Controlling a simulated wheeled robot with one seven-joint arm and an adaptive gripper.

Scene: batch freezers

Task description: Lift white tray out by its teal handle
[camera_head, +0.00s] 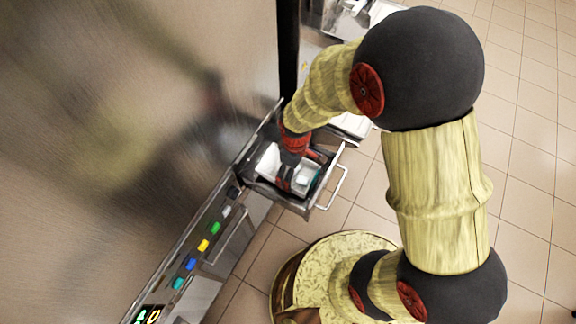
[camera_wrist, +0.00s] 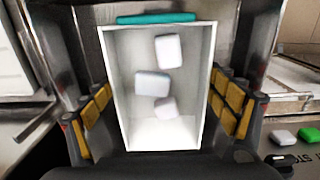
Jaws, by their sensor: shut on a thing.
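The white tray (camera_wrist: 160,133) fills the middle of the wrist view, with three white rounded blocks (camera_wrist: 168,51) lying in it. Its teal handle (camera_wrist: 158,18) runs along the far end, at the top of that view. My gripper (camera_wrist: 160,92) has one yellow-padded finger on each side of the tray and is shut on it. The handle lies beyond the fingers. In the head view, my gripper (camera_head: 288,179) reaches down into the open metal drawer (camera_head: 325,192), where the white tray (camera_head: 303,177) shows partly. My wrist hides some of it.
The drawer's bar handle (camera_head: 335,188) sticks out toward the tiled floor. Tiled floor (camera_head: 535,150) is open on the right.

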